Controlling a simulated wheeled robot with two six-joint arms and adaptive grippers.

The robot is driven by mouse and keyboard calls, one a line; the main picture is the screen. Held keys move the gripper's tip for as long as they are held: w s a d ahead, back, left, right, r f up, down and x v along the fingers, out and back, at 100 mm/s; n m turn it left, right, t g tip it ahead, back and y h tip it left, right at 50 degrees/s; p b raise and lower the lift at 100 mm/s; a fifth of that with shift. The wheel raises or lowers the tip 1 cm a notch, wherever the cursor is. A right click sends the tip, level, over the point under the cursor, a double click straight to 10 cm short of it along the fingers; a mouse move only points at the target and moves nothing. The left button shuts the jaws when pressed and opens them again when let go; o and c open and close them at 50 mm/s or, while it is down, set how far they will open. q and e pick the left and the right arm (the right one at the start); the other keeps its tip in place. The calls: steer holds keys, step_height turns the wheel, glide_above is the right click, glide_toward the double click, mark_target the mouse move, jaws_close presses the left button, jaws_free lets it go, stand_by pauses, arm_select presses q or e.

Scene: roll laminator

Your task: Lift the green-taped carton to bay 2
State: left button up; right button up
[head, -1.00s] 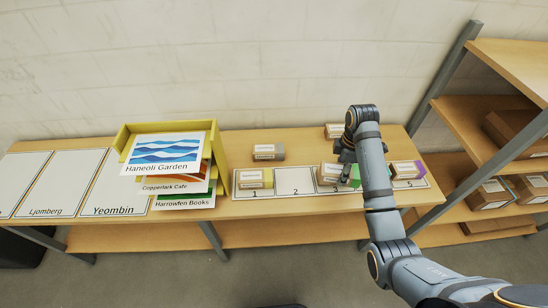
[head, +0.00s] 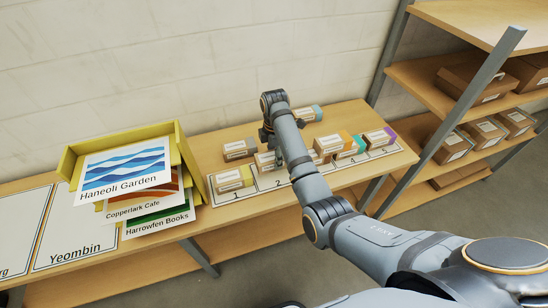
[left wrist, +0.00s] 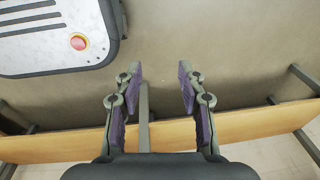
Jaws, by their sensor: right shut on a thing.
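In the head view my right gripper (head: 268,134) is over the bay strip near bay 2 (head: 262,186), largely covered by my own arm. It is shut on a carton (head: 265,160) that shows just below it. The arm hides this carton's right end, so I cannot be sure of its tape colour or whether it touches the strip. A carton with teal-green tape (head: 352,150) stands farther right, beside an orange-taped one (head: 330,145). My left gripper (left wrist: 160,75) is open and empty in the left wrist view.
A yellow-taped carton (head: 232,179) stands in bay 1, a plain-looking carton (head: 240,149) behind it. A purple-taped carton (head: 379,137) is at the right end, a blue-taped one (head: 308,114) at the back. A yellow tray (head: 70,165) with signs stands left; shelves (head: 440,80) stand right.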

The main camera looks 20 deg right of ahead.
steer(key=shift+w+f+b, duration=0.1)
steer(key=shift+f+b, duration=1.7)
steer(key=shift+b, duration=0.55)
steer(key=shift+f, duration=0.1)
steer(key=shift+f, duration=0.2)
steer(key=shift+f, duration=0.15)
steer(key=o, duration=1.3)
